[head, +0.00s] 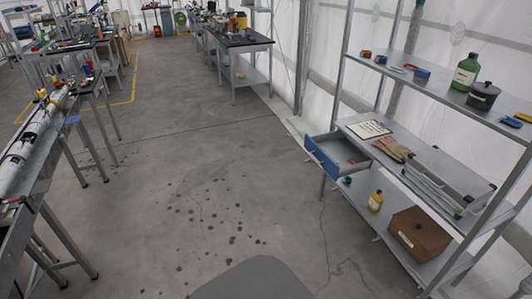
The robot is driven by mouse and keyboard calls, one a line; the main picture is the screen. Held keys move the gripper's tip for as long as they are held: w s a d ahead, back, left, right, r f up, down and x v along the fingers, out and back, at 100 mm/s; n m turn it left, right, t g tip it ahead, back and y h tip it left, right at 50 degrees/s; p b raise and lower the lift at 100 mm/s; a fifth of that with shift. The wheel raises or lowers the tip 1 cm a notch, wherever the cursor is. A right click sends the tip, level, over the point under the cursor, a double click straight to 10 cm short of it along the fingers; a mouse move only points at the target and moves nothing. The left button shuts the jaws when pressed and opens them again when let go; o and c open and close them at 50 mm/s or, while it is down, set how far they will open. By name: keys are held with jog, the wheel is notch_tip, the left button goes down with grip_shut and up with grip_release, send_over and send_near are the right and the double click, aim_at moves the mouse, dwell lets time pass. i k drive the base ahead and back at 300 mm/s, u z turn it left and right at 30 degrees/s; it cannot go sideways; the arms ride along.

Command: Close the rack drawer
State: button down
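The rack (408,140) is a grey metal shelving unit on the right in the head view. Its drawer (321,157) has a blue front and stands pulled out to the left from under the middle shelf. The drawer's grey inside shows, with a small red item (353,161) in it. My gripper is not in view, so its state and its distance from the drawer do not show.
The rack's top shelf holds a green bottle (466,71) and a dark pot (484,95). A yellow bottle (376,200) and a brown box (419,232) stand on its bottom shelf. The concrete floor (200,180) left of the drawer is clear. A long bench (45,140) runs along the left.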

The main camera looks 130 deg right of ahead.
aim_at(341, 148)
jog(key=u, duration=5.6)
jog(key=k, duration=0.15)
jog(key=u, duration=1.6)
